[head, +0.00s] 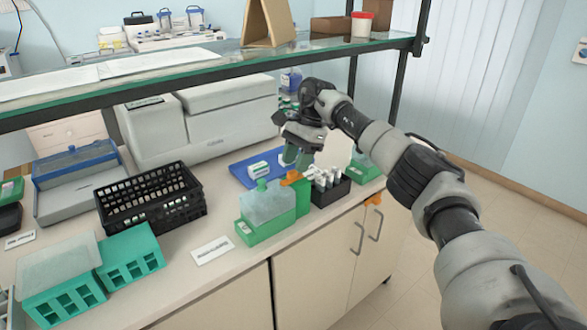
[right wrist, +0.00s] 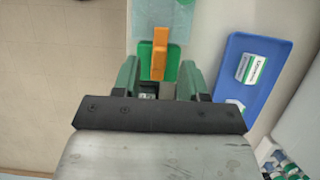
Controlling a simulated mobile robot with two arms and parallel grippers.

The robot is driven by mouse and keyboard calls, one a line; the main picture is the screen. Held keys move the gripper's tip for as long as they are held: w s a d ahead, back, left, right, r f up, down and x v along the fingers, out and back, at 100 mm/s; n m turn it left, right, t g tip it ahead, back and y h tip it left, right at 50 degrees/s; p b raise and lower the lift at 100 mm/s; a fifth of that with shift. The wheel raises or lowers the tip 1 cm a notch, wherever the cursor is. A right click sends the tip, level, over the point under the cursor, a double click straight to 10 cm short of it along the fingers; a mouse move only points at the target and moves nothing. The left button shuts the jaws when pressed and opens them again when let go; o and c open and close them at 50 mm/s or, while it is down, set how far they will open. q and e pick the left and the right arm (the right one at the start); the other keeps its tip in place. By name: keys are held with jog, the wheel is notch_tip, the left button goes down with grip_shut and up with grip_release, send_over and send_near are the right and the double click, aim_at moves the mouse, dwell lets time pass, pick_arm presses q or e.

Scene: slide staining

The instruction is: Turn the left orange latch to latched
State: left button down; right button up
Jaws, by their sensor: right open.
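The left orange latch (head: 291,177) sits on top of a green block beside a clear-lidded green box (head: 267,208) in the head view. In the right wrist view the same latch (right wrist: 160,52) is an orange bar, pointing up the picture, on a green plate. My right gripper (head: 297,158) is open and points down close to the latch. In the right wrist view its two green fingertips (right wrist: 160,80) stand apart, with the latch's lower end between or just ahead of them. I cannot tell whether they touch. A second orange latch (head: 374,199) is at the counter's right edge. My left gripper is out of view.
A black rack of tubes (head: 329,190) stands just right of the latch. A blue tray (head: 240,171) lies behind it. A black basket (head: 152,203) and a green rack (head: 130,257) are to the left. A glass shelf (head: 180,62) overhangs the counter.

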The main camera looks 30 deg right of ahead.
jog(key=v, duration=0.5)
jog(key=shift+s, duration=0.1)
dwell(0.5)
